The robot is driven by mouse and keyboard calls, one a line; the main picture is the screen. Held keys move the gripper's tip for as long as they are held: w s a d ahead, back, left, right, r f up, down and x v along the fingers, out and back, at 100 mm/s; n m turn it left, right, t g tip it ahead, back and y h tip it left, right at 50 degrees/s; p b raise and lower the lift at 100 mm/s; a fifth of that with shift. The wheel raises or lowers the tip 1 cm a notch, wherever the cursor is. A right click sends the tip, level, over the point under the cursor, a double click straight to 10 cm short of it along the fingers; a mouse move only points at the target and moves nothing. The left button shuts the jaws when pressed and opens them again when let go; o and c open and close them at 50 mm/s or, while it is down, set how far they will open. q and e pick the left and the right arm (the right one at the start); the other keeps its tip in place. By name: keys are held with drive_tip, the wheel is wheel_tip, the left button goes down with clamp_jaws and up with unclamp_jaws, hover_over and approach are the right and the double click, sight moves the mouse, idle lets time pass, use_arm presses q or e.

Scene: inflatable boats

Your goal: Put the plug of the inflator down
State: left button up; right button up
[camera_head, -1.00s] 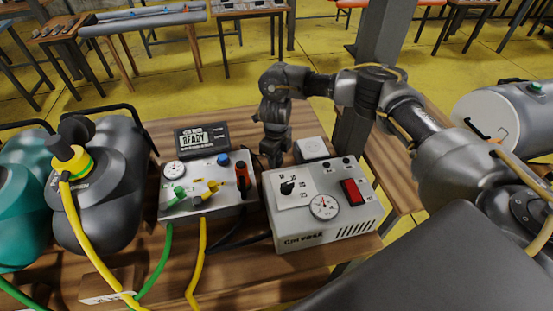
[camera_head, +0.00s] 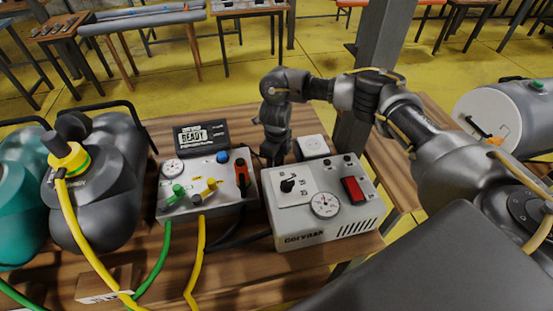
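The inflator (camera_head: 322,219) is a light grey box with a dial knob, a round gauge and a red switch. It stands on the wooden table. My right gripper (camera_head: 274,156) points down just behind the inflator's back left corner, left of a small white square block (camera_head: 313,147) that looks like a socket. Its fingertips are small and dark, partly behind the boxes, so I cannot tell whether they are open or shut. I cannot make out the plug. My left gripper is not in view.
A dark grey inflated boat part (camera_head: 104,205) lies farther left. Bare table shows behind the display.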

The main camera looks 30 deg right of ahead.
drive_tip(key=shift+o, duration=0.5)
drive_tip(key=shift+r+p, duration=0.9)
drive_tip(key=shift+r, duration=0.05)
wheel_tip(320, 180, up, 11)
drive_tip(key=shift+r+b, duration=0.15)
drive_tip(key=shift+b, duration=0.3)
